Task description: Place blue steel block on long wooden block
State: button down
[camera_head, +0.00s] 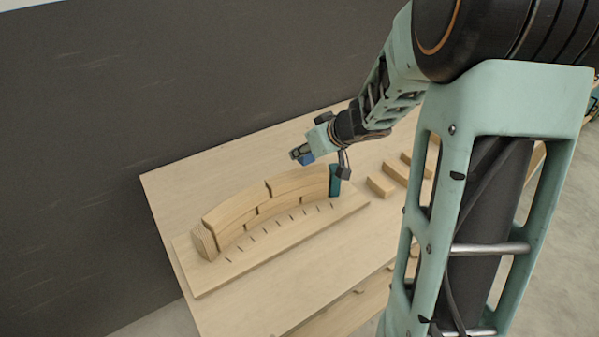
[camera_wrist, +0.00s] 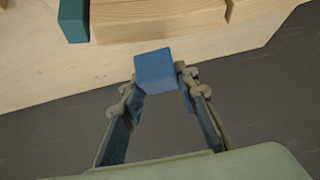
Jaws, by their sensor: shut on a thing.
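The blue steel block (camera_wrist: 155,70) is held between the fingertips of my gripper (camera_wrist: 156,75) in the wrist view. In the head view a bit of the blue block (camera_head: 307,158) shows at my gripper (camera_head: 322,161), above the table and behind the right end of a curved wooden wall. A long wooden block (camera_wrist: 160,19) lies beyond the blue block in the wrist view; the two look apart. The wall's long upper blocks (camera_head: 298,181) show in the head view. I cannot tell which one the task names.
A teal block (camera_head: 335,180) stands upright at the wall's right end; it also shows in the wrist view (camera_wrist: 73,20). The wall stands on a marked wooden board (camera_head: 215,276). Several loose wooden blocks (camera_head: 380,186) lie to the right. The table (camera_head: 165,190) is clear behind the wall.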

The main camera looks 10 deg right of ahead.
aim_at(300, 174)
jog(key=shift+a+f+b, duration=0.35)
jog(key=shift+a+f, duration=0.15)
jog(key=shift+f, duration=0.1)
jog(key=shift+a+f+b, duration=0.2)
jog(key=shift+f+b, duration=0.95)
jog(key=shift+f, duration=0.45)
jog(key=shift+f, duration=0.15)
jog(key=c, duration=1.5)
grip_release()
jog(key=shift+s+r, duration=0.15)
jog(key=shift+r, duration=0.15)
jog(key=p+v, duration=0.5)
jog(key=v, duration=0.6)
jog(key=shift+s+p, duration=0.3)
